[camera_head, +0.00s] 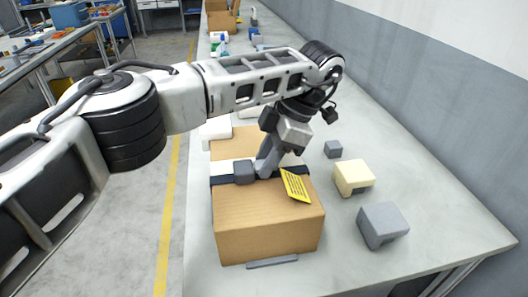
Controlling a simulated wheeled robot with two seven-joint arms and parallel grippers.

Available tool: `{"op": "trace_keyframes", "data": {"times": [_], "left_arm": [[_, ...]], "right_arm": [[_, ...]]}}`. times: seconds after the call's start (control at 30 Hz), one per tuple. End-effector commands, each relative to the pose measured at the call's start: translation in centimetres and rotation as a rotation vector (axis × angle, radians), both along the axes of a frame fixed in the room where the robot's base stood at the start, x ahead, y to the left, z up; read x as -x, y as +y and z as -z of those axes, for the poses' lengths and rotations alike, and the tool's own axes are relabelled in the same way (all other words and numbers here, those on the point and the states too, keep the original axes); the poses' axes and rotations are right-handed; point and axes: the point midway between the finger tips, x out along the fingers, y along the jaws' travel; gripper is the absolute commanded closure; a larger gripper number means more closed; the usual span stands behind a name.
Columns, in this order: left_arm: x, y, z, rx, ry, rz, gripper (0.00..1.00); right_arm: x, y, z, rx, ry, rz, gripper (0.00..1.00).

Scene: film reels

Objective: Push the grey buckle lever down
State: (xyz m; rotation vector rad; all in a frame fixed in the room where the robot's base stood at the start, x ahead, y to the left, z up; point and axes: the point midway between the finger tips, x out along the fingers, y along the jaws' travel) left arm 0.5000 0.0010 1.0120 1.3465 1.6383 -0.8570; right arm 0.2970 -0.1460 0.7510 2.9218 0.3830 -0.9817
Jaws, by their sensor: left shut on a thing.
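A cardboard box (268,225) stands on the pale table, with a dark strap (222,181) across its top. A grey buckle (244,172) sits on the strap. A grey lever (264,168) rises from beside the buckle, tilted up to the right. My left gripper (272,150) reaches down over the box top and is shut on the lever's upper part. The gripper hides where the lever ends and the fingers begin. My right gripper is not in view.
A yellow printed tag (295,185) lies at the box's right edge. A cream block (353,177), a large grey block (382,224) and a small grey block (333,149) stand to the right. A wall runs along the table's right side.

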Motion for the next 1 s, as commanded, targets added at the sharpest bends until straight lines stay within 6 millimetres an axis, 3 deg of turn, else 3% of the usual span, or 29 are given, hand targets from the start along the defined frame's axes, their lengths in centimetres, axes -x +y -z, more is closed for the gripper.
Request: {"op": "trace_keyframes", "data": {"times": [0.47,0.5,0.57,0.87,1.0], "left_arm": [[0.0,-0.2,0.1,-0.062,0.010,0.001,0.94],[0.0,-0.2,0.1,-0.062,0.010,0.001,0.66],[0.0,-0.2,0.1,-0.062,0.010,0.001,0.49],[0.0,-0.1,0.0,-0.061,0.011,0.000,0.49],[-0.1,0.0,-1.3,-0.060,0.010,-0.013,0.49]], "right_arm": [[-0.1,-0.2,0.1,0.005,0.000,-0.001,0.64],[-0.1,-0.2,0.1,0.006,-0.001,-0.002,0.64],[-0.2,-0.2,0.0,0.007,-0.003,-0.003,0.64],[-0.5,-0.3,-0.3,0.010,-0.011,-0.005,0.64],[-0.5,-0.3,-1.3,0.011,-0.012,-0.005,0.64]]}}
